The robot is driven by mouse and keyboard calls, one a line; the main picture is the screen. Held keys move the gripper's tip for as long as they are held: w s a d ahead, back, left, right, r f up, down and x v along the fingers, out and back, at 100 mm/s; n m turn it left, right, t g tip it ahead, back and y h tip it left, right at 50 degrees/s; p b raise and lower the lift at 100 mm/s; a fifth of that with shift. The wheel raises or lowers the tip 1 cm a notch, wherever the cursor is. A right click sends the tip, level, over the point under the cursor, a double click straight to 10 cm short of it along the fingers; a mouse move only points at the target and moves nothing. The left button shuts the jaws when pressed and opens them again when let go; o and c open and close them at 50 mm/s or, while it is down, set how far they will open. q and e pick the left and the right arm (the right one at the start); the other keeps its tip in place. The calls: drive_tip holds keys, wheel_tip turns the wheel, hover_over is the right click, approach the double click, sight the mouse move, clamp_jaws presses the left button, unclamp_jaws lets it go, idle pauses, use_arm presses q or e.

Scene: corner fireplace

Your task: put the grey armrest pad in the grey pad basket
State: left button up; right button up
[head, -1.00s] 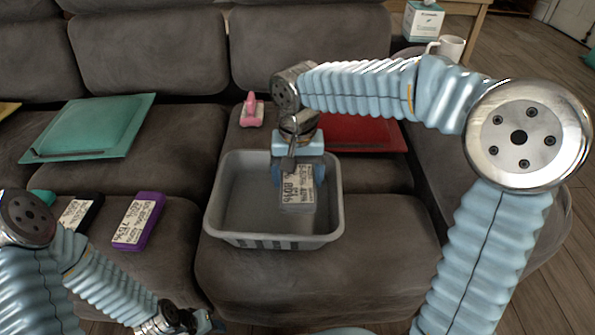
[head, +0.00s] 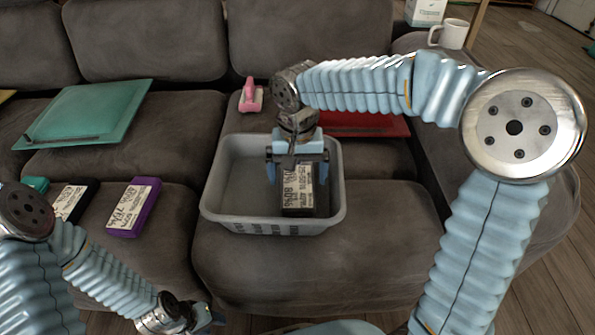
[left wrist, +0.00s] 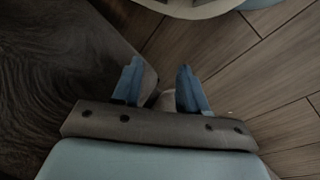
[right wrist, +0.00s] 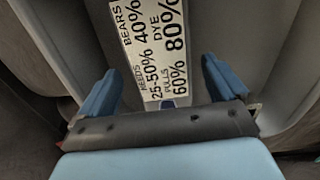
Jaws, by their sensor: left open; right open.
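The grey armrest pad (head: 299,200), with a white printed label, lies inside the grey pad basket (head: 213,214), in its right half. The basket stands on the sofa seat. My right gripper (head: 297,170) is over the basket, open, with its fingers apart above the pad. In the right wrist view the pad's label (right wrist: 152,45) shows between and beyond the open fingers, apart from them. My left gripper (head: 207,318) is low in front of the sofa, open and empty. In the left wrist view its fingers (left wrist: 158,82) are spread above the wooden floor.
Left of the basket lie a purple pad (head: 133,207), a black pad (head: 76,200) and a teal item (head: 38,184). A pink object (head: 251,95), a red flat item (head: 365,125) and a teal folder (head: 85,115) lie further back. A white mug (head: 448,33) stands at the back right.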

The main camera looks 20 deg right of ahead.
wheel_tip(320, 180, up, 14)
drive_tip(key=p, duration=0.3)
